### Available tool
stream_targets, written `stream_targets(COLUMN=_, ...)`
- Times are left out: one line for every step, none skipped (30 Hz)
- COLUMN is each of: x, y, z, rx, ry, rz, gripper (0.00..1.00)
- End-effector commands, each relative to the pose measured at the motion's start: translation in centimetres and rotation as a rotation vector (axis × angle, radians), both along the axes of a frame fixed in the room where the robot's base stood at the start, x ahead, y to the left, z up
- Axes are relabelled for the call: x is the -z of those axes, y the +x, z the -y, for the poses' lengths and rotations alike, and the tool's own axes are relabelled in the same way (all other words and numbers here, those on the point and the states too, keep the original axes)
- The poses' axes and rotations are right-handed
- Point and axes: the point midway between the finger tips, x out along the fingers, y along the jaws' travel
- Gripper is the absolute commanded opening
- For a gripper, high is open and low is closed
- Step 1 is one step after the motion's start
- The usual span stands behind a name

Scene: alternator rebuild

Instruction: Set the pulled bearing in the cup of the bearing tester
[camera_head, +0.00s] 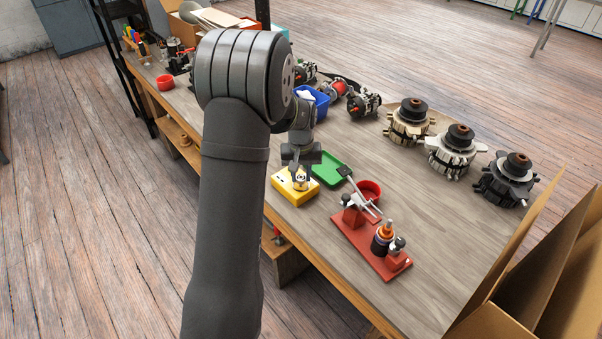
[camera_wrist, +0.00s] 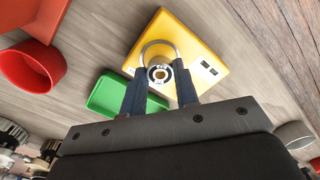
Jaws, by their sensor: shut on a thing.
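The bearing tester is a yellow box (camera_head: 292,194) near the table's left edge; it also shows in the wrist view (camera_wrist: 205,48). My gripper (camera_head: 300,173) points down over it. In the wrist view its two dark fingers (camera_wrist: 161,75) are shut on the bearing (camera_wrist: 158,73), a small metal ring with a dark centre. A pale curved rim, apparently of the cup, shows just beyond the bearing. The bearing is over the tester at the cup. The fingers hide part of it, so I cannot tell whether it touches the cup's floor.
A green tray (camera_head: 327,169) lies close beside the tester. A red fixture (camera_head: 372,248) with a lever and a red bowl (camera_head: 369,190) stand to the right. Alternator parts (camera_head: 407,121) stand in a row at the back. A cardboard box (camera_head: 545,285) is at the lower right.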

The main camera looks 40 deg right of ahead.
Motion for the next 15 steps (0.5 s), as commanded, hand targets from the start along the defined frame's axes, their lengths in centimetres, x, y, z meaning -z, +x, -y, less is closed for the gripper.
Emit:
stream_targets(x=0.2, y=0.0, z=0.0, rx=0.000, ry=0.000, rz=0.000, gripper=0.06)
stream_targets(x=0.2, y=0.0, z=0.0, rx=0.000, ry=0.000, rz=0.000, gripper=0.06)
stream_targets(x=0.4, y=0.0, z=0.0, rx=0.000, ry=0.000, rz=0.000, gripper=0.06)
stream_targets(x=0.5, y=0.0, z=0.0, rx=0.000, ry=0.000, rz=0.000, gripper=0.06)
stream_targets(x=0.5, y=0.0, z=0.0, rx=0.000, ry=0.000, rz=0.000, gripper=0.06)
stream_targets(x=0.7, y=0.0, z=0.0, rx=0.000, ry=0.000, rz=0.000, gripper=0.06)
stream_targets(x=0.8, y=0.0, z=0.0, rx=0.000, ry=0.000, rz=0.000, gripper=0.06)
stream_targets(x=0.9, y=0.0, z=0.0, rx=0.000, ry=0.000, rz=0.000, gripper=0.06)
stream_targets(x=1.0, y=0.0, z=0.0, rx=0.000, ry=0.001, rz=-0.001, gripper=0.06)
stream_targets(x=1.1, y=0.0, z=0.0, rx=0.000, ry=0.001, rz=-0.001, gripper=0.06)
stream_targets(x=1.2, y=0.0, z=0.0, rx=0.000, ry=0.001, rz=-0.001, gripper=0.06)
stream_targets(x=1.3, y=0.0, z=0.0, rx=0.000, ry=0.001, rz=-0.001, gripper=0.06)
stream_targets(x=1.4, y=0.0, z=0.0, rx=0.000, ry=0.001, rz=-0.002, gripper=0.06)
stream_targets(x=1.5, y=0.0, z=0.0, rx=0.000, ry=0.001, rz=-0.002, gripper=0.06)
stream_targets(x=1.6, y=0.0, z=0.0, rx=0.000, ry=0.001, rz=-0.002, gripper=0.06)
